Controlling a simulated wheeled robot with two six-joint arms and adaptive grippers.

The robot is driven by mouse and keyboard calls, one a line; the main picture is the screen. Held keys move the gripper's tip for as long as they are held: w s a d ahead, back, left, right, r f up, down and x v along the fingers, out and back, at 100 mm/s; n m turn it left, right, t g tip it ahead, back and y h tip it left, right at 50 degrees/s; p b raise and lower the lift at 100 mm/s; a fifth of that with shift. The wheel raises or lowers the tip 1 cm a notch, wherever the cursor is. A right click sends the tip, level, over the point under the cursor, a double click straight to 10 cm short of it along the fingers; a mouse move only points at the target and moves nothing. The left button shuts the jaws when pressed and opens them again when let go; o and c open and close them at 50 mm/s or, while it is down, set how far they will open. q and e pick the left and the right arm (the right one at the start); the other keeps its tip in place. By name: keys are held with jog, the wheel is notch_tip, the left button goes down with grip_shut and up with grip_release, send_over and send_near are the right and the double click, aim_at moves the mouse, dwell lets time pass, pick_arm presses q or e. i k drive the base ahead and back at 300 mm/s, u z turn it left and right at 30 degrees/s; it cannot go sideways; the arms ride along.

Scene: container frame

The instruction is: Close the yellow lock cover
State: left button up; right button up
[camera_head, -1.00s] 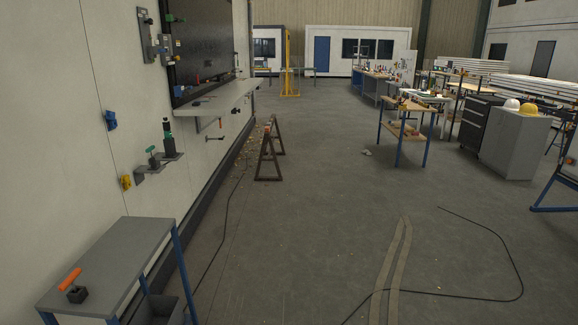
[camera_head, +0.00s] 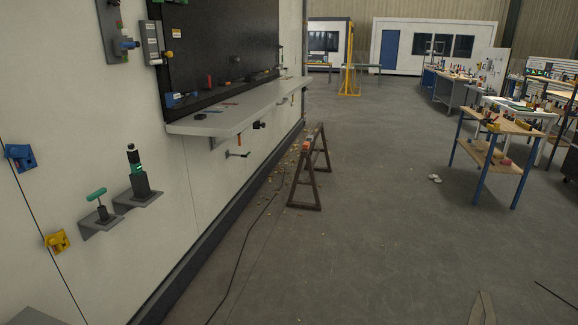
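A small yellow lock cover (camera_head: 58,241) is mounted low on the white wall at the left of the head view. It is too small to tell whether it is open or closed. A similar blue fixture (camera_head: 21,157) sits higher up and further left on the same wall.
A grey table corner (camera_head: 35,317) shows at the bottom left. The floor at centre is clear.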

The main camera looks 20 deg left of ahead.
aim_at(52, 240)
jog(key=i, duration=2.2)
jog(key=u, duration=2.65)
jog(key=i, duration=1.65)
